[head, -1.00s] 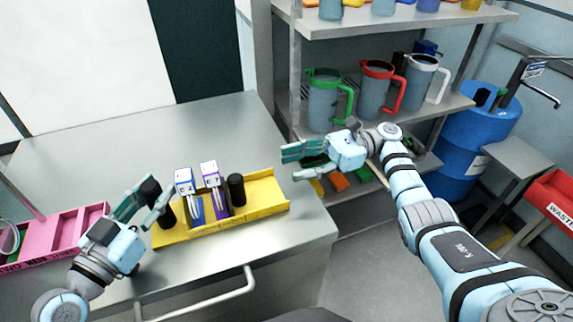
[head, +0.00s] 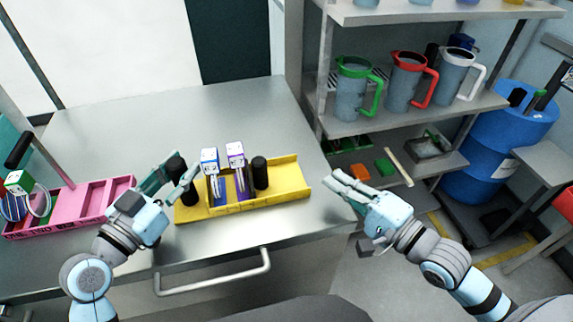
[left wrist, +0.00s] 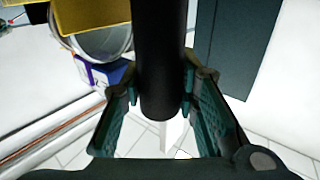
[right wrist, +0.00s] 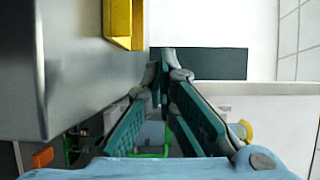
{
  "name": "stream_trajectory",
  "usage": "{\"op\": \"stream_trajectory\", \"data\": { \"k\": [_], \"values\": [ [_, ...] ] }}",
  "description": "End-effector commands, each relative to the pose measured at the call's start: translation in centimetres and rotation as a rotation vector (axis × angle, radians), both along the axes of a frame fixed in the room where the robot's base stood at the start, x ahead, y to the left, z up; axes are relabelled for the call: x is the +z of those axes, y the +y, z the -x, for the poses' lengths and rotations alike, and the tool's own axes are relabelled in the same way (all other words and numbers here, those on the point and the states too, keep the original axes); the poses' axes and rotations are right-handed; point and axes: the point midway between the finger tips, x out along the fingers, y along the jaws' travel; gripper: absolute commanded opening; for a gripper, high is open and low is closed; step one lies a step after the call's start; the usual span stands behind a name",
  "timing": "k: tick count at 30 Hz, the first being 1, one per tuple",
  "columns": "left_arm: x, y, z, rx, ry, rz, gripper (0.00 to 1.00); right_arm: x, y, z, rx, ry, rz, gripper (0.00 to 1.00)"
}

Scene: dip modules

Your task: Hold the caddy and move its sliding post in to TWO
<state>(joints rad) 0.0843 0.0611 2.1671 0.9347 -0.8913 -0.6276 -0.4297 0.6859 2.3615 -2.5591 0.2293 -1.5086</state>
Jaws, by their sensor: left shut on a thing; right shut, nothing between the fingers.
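The yellow caddy (head: 290,184) stands on the metal table, a long tray with marks along its front wall too small to read. A black post (head: 260,172) stands near its middle, right of two white-topped modules, one blue (head: 210,162) and one purple (head: 236,157). My left gripper (head: 168,178) is shut on the black post at the caddy's left end (left wrist: 160,70); its fingers sit on both sides of it. My right gripper (head: 335,181) is shut and empty, off the caddy's right end, beyond the table edge. In the right wrist view its fingertips (right wrist: 163,62) meet below the yellow caddy end (right wrist: 120,22).
A pink divided tray (head: 75,207) lies left of the caddy. The metal table (head: 130,120) is clear behind the caddy. A shelf rack (head: 420,122) with several jugs stands behind my right gripper, and a blue drum (head: 500,140) is at the right.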

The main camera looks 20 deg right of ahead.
Motion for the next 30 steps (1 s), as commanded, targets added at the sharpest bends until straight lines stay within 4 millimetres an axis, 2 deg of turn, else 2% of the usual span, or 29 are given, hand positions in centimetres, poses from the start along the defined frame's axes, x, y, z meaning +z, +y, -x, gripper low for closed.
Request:
{"op": "stream_trajectory", "data": {
  "k": [3,8,19,24,30],
  "values": [
    [0.1,0.0,0.0,0.0,-0.002,0.0,0.0,0.2,0.3,0.6,-0.002,-0.027,0.004,0.0],
    [0.1,0.0,0.0,0.0,-0.003,0.001,0.0,0.3,1.2,-1.2,-0.004,-0.031,-0.001,0.0],
    [0.1,0.0,0.0,0.001,-0.003,0.001,0.0,0.4,4.9,-8.2,0.004,-0.029,0.0,0.0],
    [0.1,0.0,0.0,0.001,-0.002,0.001,0.0,0.2,7.6,-7.4,0.005,-0.027,0.001,0.0],
    [0.1,0.0,0.0,0.0,-0.002,0.001,0.0,0.2,8.7,-7.1,0.004,-0.027,0.005,0.0]
  ]
}}
